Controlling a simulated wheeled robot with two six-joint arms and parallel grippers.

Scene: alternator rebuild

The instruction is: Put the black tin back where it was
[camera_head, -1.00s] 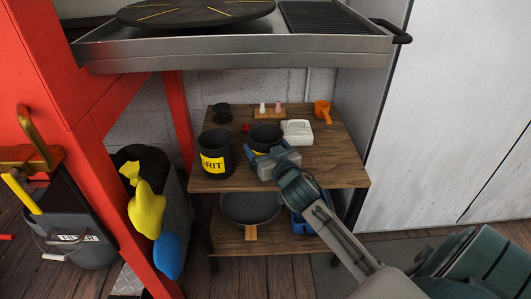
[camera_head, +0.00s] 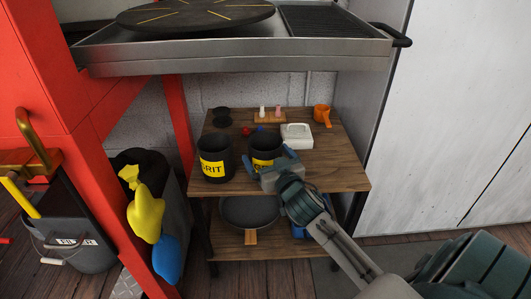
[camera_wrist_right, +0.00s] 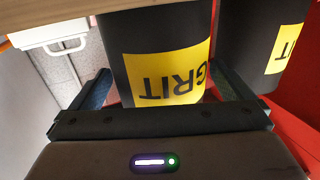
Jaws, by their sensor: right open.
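Two black tins with yellow GRIT labels stand side by side on the wooden shelf top. The right-hand tin (camera_head: 265,147) is upright near the front edge, its label partly covered by my right gripper (camera_head: 269,157). That gripper is open, with one finger on each side of this tin. In the right wrist view, the same tin (camera_wrist_right: 155,60) stands upside down in the picture between the spread fingers (camera_wrist_right: 165,92). Whether the fingers touch it, I cannot tell. The left-hand tin (camera_head: 213,155) stands apart and also shows in the wrist view (camera_wrist_right: 260,35). My left gripper is not in view.
Behind the tins are a black spool-like item (camera_head: 221,116), a red ball (camera_head: 246,132) and a small wooden stand (camera_head: 270,117). A white box (camera_head: 296,136) and an orange cup (camera_head: 321,115) stand to the right. A dark pan (camera_head: 249,211) lies on the lower shelf.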

